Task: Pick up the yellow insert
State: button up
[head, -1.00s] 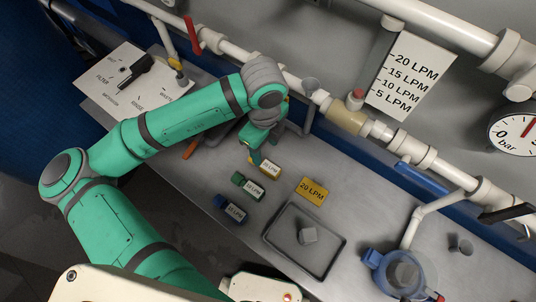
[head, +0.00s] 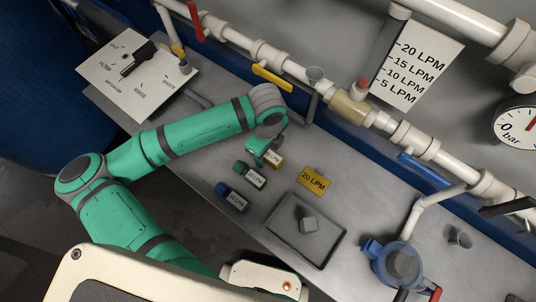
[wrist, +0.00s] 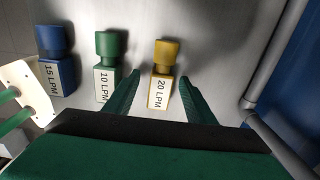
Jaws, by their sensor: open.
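The yellow insert, labelled 20 LPM, lies on the grey metal bench in the head view (head: 275,159), partly hidden by my gripper (head: 262,152). My gripper (wrist: 160,77) is open, with one green finger on each side of the insert's body. Gaps show between the fingers and the insert. Whether the fingertips are down at its height is hard to tell.
A green 10 LPM insert (wrist: 110,47) lies close left of the left finger, with a blue 15 LPM insert (wrist: 55,45) beyond. A yellow 20 LPM card (head: 313,180) and a grey tray (head: 272,243) lie nearby. Pipes and valves run along the wall behind.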

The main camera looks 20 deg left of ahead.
jog(key=shift+c, duration=0.3)
jog(key=shift+d, duration=0.1)
jog(key=c, duration=1.1)
jog(key=shift+w, duration=0.1)
